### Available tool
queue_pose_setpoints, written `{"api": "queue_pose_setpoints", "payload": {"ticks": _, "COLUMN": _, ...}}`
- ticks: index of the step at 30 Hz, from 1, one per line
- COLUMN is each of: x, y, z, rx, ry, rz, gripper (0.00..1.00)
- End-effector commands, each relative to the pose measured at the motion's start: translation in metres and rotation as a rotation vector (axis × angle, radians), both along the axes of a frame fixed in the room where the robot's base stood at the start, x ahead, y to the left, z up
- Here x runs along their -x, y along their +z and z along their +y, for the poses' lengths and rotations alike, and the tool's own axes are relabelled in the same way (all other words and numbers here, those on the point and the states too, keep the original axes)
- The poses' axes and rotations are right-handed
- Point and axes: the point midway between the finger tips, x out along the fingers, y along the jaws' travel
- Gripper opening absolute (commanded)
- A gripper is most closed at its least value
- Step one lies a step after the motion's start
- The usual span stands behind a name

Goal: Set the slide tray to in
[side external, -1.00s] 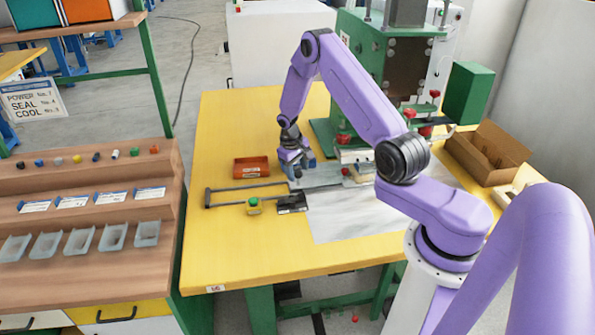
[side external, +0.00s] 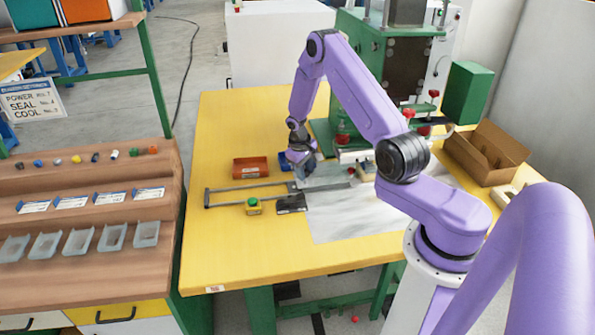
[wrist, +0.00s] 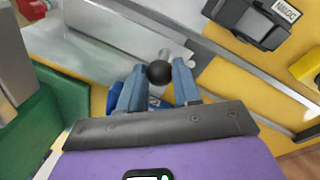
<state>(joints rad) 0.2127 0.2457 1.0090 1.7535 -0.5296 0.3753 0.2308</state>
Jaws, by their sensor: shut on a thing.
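The slide tray (side external: 328,178) is a flat grey metal plate beside the foot of the green press. It fills the upper left of the wrist view (wrist: 105,42). A black ball knob (wrist: 158,72) stands at its edge on a short metal stem. My gripper (side external: 302,176) is at the tray's left end in the side view. In the wrist view my gripper (wrist: 158,82) has its two blue-grey fingers closed on either side of the knob. The fingers hide the knob in the side view.
Grey rails (side external: 232,205) run left from the tray. A black labelled box (side external: 291,203) and a yellow green-button box (side external: 254,206) stand in front. Orange (side external: 250,167) and blue (side external: 284,160) bins are behind. The green press (side external: 345,125) stands right. The table's front left is clear.

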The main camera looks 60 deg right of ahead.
Motion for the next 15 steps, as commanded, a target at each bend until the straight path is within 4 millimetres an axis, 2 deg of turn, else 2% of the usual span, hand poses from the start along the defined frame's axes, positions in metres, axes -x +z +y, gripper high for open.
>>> {"api": "queue_pose_setpoints", "payload": {"ticks": 1, "x": 0.0073, "y": 0.0005, "z": -0.008, "rx": 0.001, "ry": -0.004, "rz": 0.001, "gripper": 0.0}}
{"api": "queue_pose_setpoints", "payload": {"ticks": 3, "x": 0.0119, "y": 0.0003, "z": -0.0117, "rx": 0.0, "ry": -0.004, "rz": 0.002, "gripper": 0.0}}
{"api": "queue_pose_setpoints", "payload": {"ticks": 10, "x": 0.0136, "y": 0.0004, "z": -0.0135, "rx": 0.0, "ry": -0.005, "rz": 0.005, "gripper": 0.0}}
{"api": "queue_pose_setpoints", "payload": {"ticks": 11, "x": 0.0138, "y": 0.0003, "z": -0.0137, "rx": 0.0, "ry": -0.006, "rz": 0.005, "gripper": 0.36}}
{"api": "queue_pose_setpoints", "payload": {"ticks": 12, "x": 0.0139, "y": 0.0003, "z": -0.0138, "rx": 0.0, "ry": -0.006, "rz": 0.006, "gripper": 0.49}}
{"api": "queue_pose_setpoints", "payload": {"ticks": 13, "x": 0.0138, "y": 0.0003, "z": -0.0137, "rx": 0.0, "ry": -0.006, "rz": 0.005, "gripper": 0.57}}
{"api": "queue_pose_setpoints", "payload": {"ticks": 15, "x": 0.0132, "y": 0.0003, "z": -0.013, "rx": 0.0, "ry": -0.005, "rz": 0.004, "gripper": 0.57}}
